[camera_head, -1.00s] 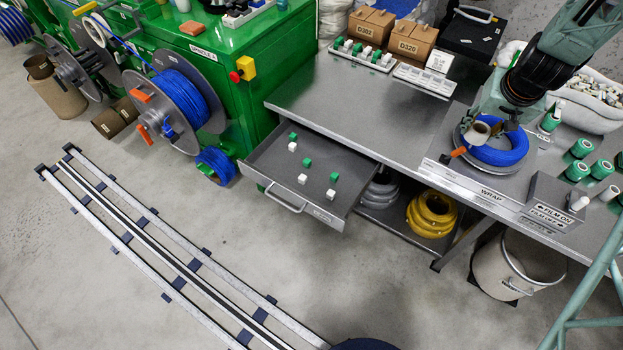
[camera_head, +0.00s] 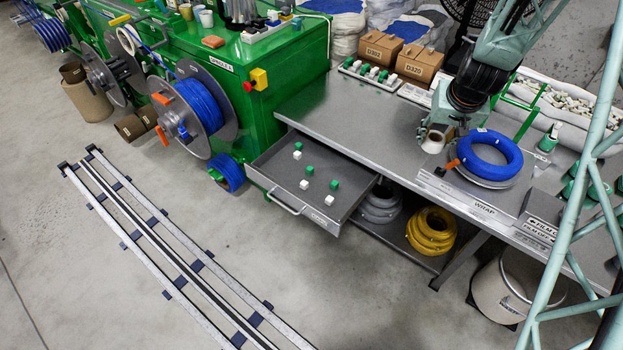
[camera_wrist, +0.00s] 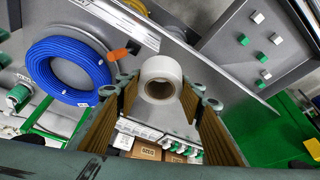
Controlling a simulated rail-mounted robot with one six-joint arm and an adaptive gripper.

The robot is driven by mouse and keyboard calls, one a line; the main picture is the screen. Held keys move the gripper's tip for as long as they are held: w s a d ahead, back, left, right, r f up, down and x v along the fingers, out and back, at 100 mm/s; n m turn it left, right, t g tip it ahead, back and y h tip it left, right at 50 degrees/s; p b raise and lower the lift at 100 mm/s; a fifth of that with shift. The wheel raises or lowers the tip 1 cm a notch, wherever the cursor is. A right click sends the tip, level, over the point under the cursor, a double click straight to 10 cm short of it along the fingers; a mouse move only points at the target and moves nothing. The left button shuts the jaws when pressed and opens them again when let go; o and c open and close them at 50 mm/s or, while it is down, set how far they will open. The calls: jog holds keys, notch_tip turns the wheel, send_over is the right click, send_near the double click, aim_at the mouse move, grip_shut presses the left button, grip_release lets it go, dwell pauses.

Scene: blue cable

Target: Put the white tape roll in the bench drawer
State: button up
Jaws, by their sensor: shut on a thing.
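The white tape roll (camera_head: 433,143) is held in my gripper (camera_head: 438,134), above the grey bench top (camera_head: 355,105), just left of the blue cable coil. In the wrist view the tape roll (camera_wrist: 162,70) sits between the two fingertips with its brown core showing. The fingers are shut on it. The bench drawer (camera_head: 265,172) is pulled out below the bench's left part, left of my gripper. Several small white and green blocks lie spread in it. The drawer also shows at the upper right of the wrist view (camera_wrist: 283,75).
The blue cable coil (camera_head: 490,153) lies on the wrap turntable, with an orange clip at its left. Boxes (camera_head: 381,47) and a block rack (camera_head: 372,75) stand at the bench's back. The green machine (camera_head: 290,75) stands left of the drawer. The bench top above the drawer is clear.

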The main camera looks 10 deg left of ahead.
dwell(0.3)
jog(key=n+g+y+b, duration=0.1)
jog(key=n+y+b, duration=0.2)
jog(key=n+b, duration=0.35)
send_over(280, 163)
jog(key=s+d+p, duration=0.1)
jog(key=p, duration=0.1)
notch_tip(280, 163, down, 21)
jog(key=n, duration=0.2)
jog(key=shift+f, duration=0.15)
jog(key=shift+s+d, duration=0.1)
jog(key=shift+f, duration=0.1)
jog(key=shift+f+b, duration=1.15)
jog(key=shift+f, duration=1.85)
jog(key=shift+f+b, duration=0.7)
jog(key=shift+f, duration=1.2)
